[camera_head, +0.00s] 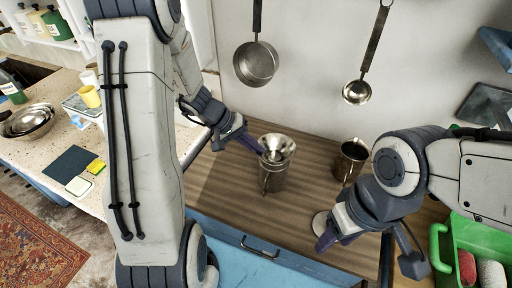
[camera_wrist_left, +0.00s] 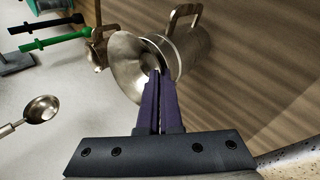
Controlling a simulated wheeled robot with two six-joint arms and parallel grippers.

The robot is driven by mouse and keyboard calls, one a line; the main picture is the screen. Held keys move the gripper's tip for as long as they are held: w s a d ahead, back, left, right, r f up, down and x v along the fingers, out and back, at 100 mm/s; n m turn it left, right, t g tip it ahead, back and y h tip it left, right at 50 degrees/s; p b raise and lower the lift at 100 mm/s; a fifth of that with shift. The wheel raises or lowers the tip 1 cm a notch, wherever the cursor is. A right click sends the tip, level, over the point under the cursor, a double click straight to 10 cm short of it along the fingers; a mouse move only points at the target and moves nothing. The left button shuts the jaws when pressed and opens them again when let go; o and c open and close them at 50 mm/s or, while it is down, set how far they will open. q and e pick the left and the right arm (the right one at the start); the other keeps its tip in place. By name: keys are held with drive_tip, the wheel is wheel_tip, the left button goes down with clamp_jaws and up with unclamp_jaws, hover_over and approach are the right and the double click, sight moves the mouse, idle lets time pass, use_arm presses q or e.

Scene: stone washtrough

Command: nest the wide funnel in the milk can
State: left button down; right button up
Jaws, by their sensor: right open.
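The wide funnel (camera_head: 279,145), a shiny metal cone, sits mouth up at the top of the milk can (camera_head: 272,180), a metal can with a handle standing on the wooden top. In the left wrist view the funnel (camera_wrist_left: 128,62) covers the mouth of the can (camera_wrist_left: 190,48); its spout is hidden. My left gripper (camera_head: 258,147) reaches in from the left, its fingers (camera_wrist_left: 158,78) close together at the funnel's rim, seemingly pinching it. My right gripper (camera_head: 324,240) is open and empty, low over the wooden top, apart from the can.
A second metal vessel (camera_head: 350,160) stands right of the can. A pale round disc (camera_head: 320,222) lies beside my right gripper. A pan (camera_head: 256,63) and a ladle (camera_head: 357,92) hang on the wall. A green crate (camera_head: 470,230) stands at the right.

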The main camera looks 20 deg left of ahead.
use_arm(q)
drive_tip(key=c, duration=0.5)
unclamp_jaws()
drive_tip(key=shift+r, duration=0.1)
wheel_tip(320, 180, up, 7)
drive_tip(key=p, duration=0.4)
idle(0.5)
idle(0.4)
